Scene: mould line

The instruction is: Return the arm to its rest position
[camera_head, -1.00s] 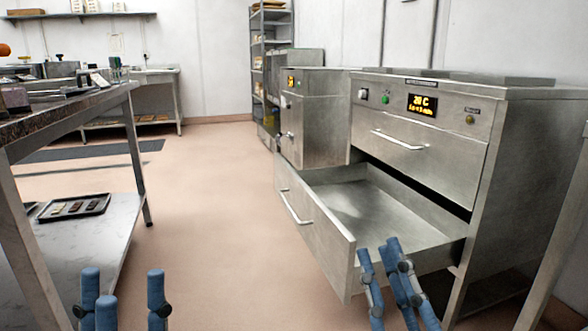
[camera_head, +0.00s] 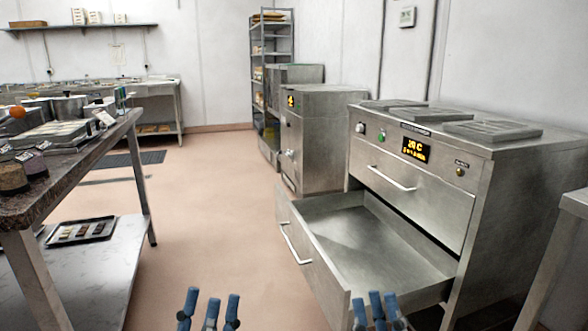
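My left gripper (camera_head: 209,304) is at the bottom of the head view, left of the open drawer and over the floor in the picture. Its blue fingers point up and stand apart, with nothing between them. My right gripper (camera_head: 375,306) is at the bottom, in front of the near corner of the open drawer (camera_head: 372,239). Its blue fingers are also apart and empty. Whether it touches the drawer cannot be told. The arms behind both grippers are out of view. The drawer is pulled out of the steel cabinet (camera_head: 420,205) and looks empty.
Another steel table edge (camera_head: 575,203) is at the far right. The floor (camera_head: 200,220) between is clear.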

